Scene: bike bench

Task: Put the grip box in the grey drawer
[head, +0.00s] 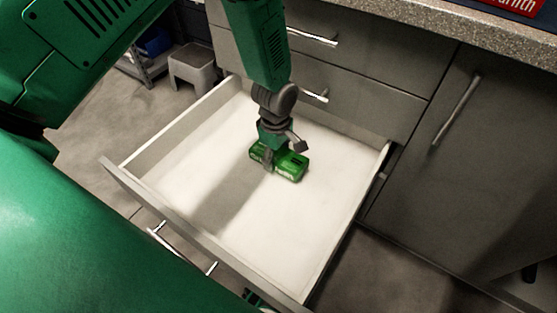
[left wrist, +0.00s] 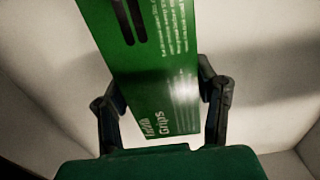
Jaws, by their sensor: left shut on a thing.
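The grip box (head: 291,167) is a green box with light lettering, inside the open grey drawer (head: 230,259). In the left wrist view the box (left wrist: 150,60) reads "Grips" and sits between the two dark fingers. My left gripper (head: 278,158) reaches down into the drawer and is shut on the box. Whether the box touches the drawer floor I cannot tell. The drawer is pulled out, with a pale, otherwise empty inside.
Closed drawers with bar handles (head: 312,37) stand behind the open drawer, under a speckled worktop (head: 460,35). A cupboard door (head: 480,150) is at the right. A grey step stool (head: 191,66) stands on the floor at the left. The drawer has free room around the box.

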